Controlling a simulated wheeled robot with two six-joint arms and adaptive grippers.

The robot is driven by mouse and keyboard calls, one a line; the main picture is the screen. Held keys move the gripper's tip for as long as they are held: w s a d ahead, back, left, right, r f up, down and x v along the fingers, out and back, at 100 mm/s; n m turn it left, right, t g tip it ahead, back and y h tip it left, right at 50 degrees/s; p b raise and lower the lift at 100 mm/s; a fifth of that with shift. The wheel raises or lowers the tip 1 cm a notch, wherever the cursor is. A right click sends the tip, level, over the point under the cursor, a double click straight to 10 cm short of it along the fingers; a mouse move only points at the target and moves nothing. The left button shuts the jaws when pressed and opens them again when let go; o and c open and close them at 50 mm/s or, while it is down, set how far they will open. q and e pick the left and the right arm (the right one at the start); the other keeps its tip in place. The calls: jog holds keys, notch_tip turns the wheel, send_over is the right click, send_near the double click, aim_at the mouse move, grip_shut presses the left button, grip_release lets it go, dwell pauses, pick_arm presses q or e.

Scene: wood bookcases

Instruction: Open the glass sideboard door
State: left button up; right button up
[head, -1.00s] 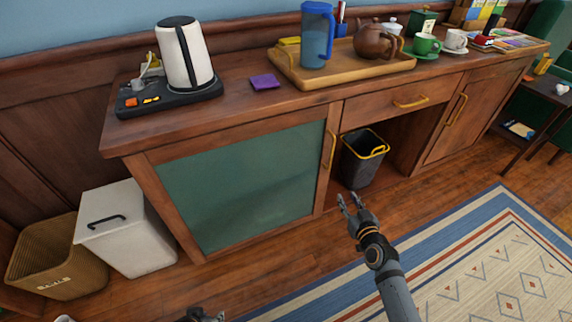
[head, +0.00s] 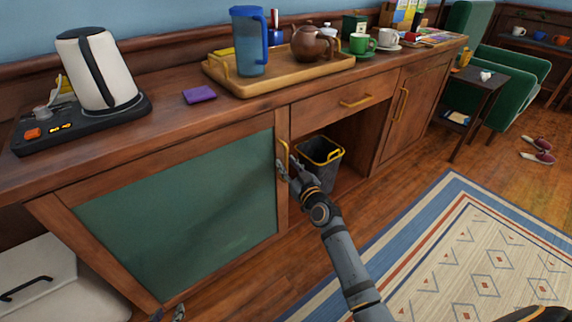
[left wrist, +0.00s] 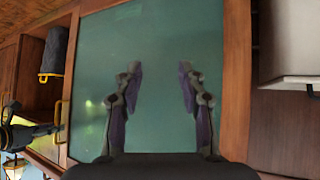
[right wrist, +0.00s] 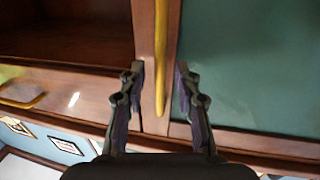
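The sideboard's glass door (head: 190,205) is closed, a dark green pane in a wood frame at the cabinet's left. Its upright yellow handle (head: 284,153) is on the door's right edge; it also shows in the right wrist view (right wrist: 161,50). My right gripper (head: 283,170) is at the handle, its fingers open on either side of it in the right wrist view (right wrist: 160,78); contact cannot be told. My left gripper (left wrist: 160,80) is open and empty, facing the pane. Only its tip shows at the head view's bottom edge (head: 178,314).
An open niche with a dark bin (head: 322,163) is right of the door. A white bin (head: 45,280) stands at lower left. The top holds a kettle (head: 96,68), a purple item (head: 199,94) and a tray (head: 290,82). Floor and rug (head: 470,250) in front are clear.

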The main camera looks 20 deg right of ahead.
jog(key=shift+w+a, duration=0.1)
jog(key=shift+w, duration=0.55)
pick_arm(q)
jog(key=shift+w+a+r+t, duration=0.1)
jog(key=shift+w+r+t, duration=0.4)
jog(key=shift+w+r, duration=0.4)
pick_arm(e)
jog(key=shift+c, duration=0.3)
grip_shut()
